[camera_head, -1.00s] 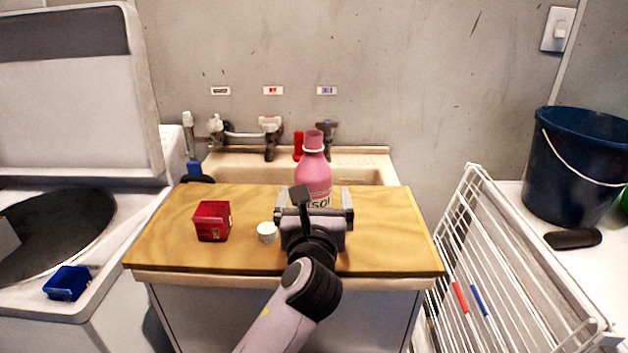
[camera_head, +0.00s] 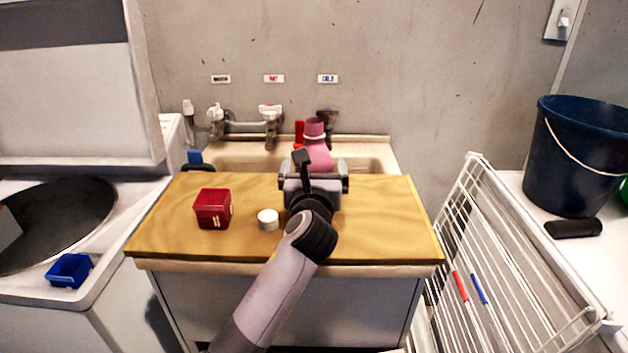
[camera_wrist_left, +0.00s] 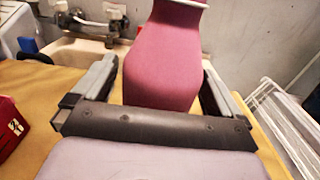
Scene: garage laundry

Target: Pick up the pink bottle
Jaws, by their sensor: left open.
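The pink bottle (camera_head: 317,155) stands upright on the wooden counter top (camera_head: 375,225), near its back edge. My left gripper (camera_head: 315,172) is in front of it and hides its lower part. In the left wrist view the bottle (camera_wrist_left: 165,65) stands between the two spread fingers of my left gripper (camera_wrist_left: 160,82). The bottle's base is hidden behind the gripper body. My right gripper is not in view.
A red box (camera_head: 212,209) and a small white cap (camera_head: 268,219) sit on the counter left of my arm. A sink (camera_head: 375,160) with taps lies behind. A white drying rack (camera_head: 490,260) stands at the right. The counter's right part is clear.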

